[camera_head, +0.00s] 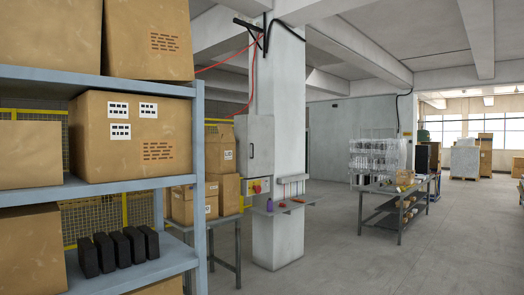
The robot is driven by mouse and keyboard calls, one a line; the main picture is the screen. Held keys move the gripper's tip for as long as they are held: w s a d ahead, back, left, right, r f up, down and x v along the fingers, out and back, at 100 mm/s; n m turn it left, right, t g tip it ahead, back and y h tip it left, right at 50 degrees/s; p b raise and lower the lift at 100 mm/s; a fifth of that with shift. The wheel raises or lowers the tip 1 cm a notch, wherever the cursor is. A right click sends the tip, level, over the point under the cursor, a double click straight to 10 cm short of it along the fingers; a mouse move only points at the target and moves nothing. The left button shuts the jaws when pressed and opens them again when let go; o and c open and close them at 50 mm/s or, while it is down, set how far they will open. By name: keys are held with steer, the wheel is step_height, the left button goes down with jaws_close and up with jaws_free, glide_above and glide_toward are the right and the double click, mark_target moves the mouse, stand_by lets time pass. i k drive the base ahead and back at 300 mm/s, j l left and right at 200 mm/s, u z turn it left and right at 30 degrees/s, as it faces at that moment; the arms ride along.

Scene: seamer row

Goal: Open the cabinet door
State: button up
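A grey metal cabinet (260,146) is mounted on the left side of a white square pillar, right of the shelf rack. Its front door looks shut, with a small dark handle or latch near its left edge. My gripper is not in view.
A blue-grey shelf rack (135,86) with cardboard boxes and several black bins (120,248) fills the left foreground. A small ledge (285,206) juts from the pillar (289,100) below the cabinet. A dark workbench (397,190) stands right of centre. The floor (390,265) at the front right is clear.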

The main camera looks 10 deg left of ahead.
mark_target(261, 129)
steer(key=i+u, duration=0.15)
steer(key=u, duration=0.3)
steer(key=i, duration=5.5)
steer(key=i+j+z, duration=0.1)
steer(key=i, duration=0.35)
steer(key=i+j+z, duration=0.15)
steer(key=i, duration=0.3)
steer(key=i+j+z, duration=0.1)
steer(key=i, duration=0.3)
